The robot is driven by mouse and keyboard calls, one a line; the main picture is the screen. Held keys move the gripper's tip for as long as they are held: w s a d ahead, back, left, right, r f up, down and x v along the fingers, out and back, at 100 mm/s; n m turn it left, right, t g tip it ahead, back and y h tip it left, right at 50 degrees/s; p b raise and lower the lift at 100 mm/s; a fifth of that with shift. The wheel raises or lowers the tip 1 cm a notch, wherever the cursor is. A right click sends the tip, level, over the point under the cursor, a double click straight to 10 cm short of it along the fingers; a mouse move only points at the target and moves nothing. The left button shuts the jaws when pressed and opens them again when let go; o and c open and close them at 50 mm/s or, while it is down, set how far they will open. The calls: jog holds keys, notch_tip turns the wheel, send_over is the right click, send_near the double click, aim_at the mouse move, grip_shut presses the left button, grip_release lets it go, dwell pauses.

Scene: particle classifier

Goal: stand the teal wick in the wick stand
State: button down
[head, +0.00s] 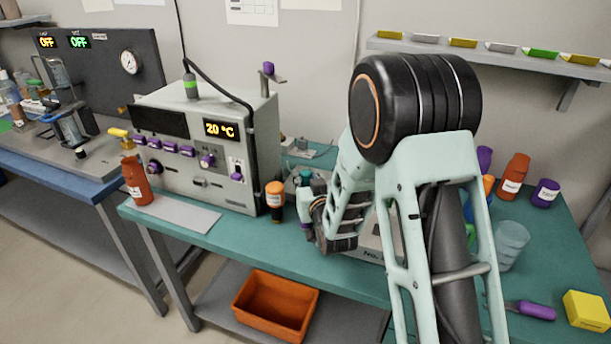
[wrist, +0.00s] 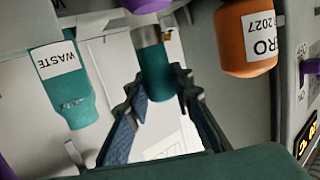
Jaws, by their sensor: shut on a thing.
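The teal wick (wrist: 158,84) is a teal cylinder between the fingertips of my gripper (wrist: 156,96) in the wrist view. The fingers are shut on it from both sides. A grey metal band and a purple piece (wrist: 146,5) line up with its far end; I cannot tell whether they belong to the wick or to something beyond it. In the head view my gripper (head: 314,215) is low over the teal bench, partly hidden by my arm. I cannot make out the wick stand for certain in either view.
An orange bottle (head: 275,200) stands close left of my gripper, beside the grey machine (head: 205,150). A teal bottle labelled WASTE (wrist: 68,95) is near in the wrist view. A clear cup (head: 511,245) and a yellow block (head: 587,311) are at the right.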

jog(key=shift+f+b, duration=0.15)
jog(key=shift+b, duration=0.15)
jog(key=c, duration=1.7)
grip_release()
